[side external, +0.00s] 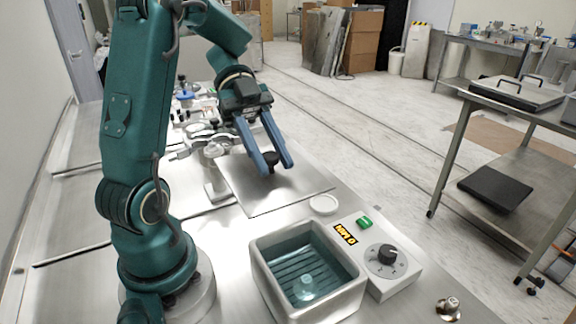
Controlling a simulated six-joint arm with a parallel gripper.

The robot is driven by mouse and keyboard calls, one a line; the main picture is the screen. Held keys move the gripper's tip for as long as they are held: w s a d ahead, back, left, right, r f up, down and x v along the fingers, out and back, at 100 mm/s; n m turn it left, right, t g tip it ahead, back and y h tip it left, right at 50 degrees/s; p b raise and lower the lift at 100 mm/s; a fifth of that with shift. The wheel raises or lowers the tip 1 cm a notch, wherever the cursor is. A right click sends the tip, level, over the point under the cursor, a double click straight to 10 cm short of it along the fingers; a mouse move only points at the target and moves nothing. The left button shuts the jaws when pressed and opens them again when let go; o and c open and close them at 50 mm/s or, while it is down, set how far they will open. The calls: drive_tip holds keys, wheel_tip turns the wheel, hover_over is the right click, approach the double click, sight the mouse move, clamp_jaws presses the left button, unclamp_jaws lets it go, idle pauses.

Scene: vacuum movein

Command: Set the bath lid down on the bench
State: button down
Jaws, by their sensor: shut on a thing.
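The bath lid (288,190) is a flat, shiny metal plate with a dark knob (270,158) on top. It lies level behind the bath, over or on the bench; I cannot tell whether it touches. My gripper (277,168) points down with its two blue fingers around the knob and is shut on it. The bath (262,282) is a pale square tub at the front, open on top, with bluish liquid and a slatted bottom showing. The metal bench (225,255) runs under all of this.
A control box with a black dial (387,254) and green switch (364,222) adjoins the bath. A white round dish (323,205) sits close to the lid's front edge. Clamps and glassware stand behind the lid at left. A small metal knob-like part (448,307) lies at front right.

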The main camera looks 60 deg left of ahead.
drive_tip(key=shift+w+d+f, duration=0.2)
drive_tip(key=shift+d+f, duration=2.15)
drive_tip(key=shift+d, duration=0.05)
drive_tip(key=shift+w+d+f, duration=0.2)
drive_tip(key=shift+d+f, duration=2.15)
drive_tip(key=c, duration=0.6)
unclamp_jaws()
